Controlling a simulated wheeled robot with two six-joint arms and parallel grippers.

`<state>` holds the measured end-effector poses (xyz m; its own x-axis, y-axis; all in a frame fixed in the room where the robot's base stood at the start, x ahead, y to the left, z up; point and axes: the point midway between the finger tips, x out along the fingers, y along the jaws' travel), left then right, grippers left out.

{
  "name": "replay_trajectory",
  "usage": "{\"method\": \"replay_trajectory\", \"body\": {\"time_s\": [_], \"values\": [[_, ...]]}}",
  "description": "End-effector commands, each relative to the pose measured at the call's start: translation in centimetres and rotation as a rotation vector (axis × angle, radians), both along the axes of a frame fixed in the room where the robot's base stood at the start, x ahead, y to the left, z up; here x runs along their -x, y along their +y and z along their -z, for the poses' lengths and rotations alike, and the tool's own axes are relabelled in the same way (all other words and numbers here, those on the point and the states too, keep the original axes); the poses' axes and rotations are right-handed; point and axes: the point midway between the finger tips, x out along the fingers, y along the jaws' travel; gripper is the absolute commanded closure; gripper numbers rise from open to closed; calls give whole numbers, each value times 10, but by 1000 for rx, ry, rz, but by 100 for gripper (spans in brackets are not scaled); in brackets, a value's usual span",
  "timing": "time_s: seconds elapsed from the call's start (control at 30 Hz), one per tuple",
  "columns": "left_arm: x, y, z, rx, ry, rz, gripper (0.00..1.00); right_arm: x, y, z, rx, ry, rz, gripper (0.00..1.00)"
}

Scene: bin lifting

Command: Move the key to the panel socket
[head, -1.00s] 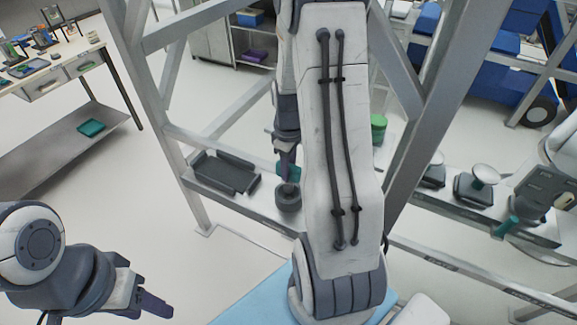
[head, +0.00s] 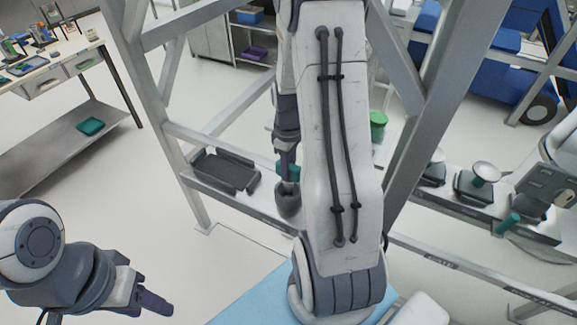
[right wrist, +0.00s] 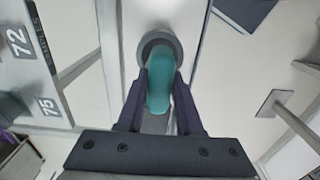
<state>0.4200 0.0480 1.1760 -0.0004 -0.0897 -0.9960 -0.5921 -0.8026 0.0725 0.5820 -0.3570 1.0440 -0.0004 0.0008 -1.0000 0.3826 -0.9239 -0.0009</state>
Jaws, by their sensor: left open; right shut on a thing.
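My right gripper (head: 287,177) is shut on the teal key (right wrist: 158,85), whose elongated body lies between its two fingers in the right wrist view. In the head view a small part of the key (head: 293,173) shows beside the fingers. A grey round socket-like piece (head: 288,201) is just below the fingertips. In the right wrist view its ring (right wrist: 151,41) overlaps the key's far end; I cannot tell whether the key is inside it. My right forearm hides much around it. My left gripper (head: 145,293) is open and empty at lower left, away from these things.
A dark tray (head: 226,171) sits on the frame shelf left of the grey piece. Frame posts (head: 168,120) stand around my right arm. A green can (head: 378,126), a disc-topped device (head: 480,185) and a teal cylinder (head: 508,224) are at right.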

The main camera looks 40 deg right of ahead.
Motion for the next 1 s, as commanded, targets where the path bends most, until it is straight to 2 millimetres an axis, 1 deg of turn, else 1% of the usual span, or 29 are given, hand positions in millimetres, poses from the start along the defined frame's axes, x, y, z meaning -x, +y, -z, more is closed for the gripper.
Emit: {"method": "replay_trajectory", "body": {"time_s": [0.43, 1.0], "values": [[0, 0, 1, 0, 0, 0, 50, 0, 0, 1, 1, -1, 0, 100], [0, 0, 10, 0, 0, 0, 50, 0, 0, 14, 1, -1, 0, 100]]}}
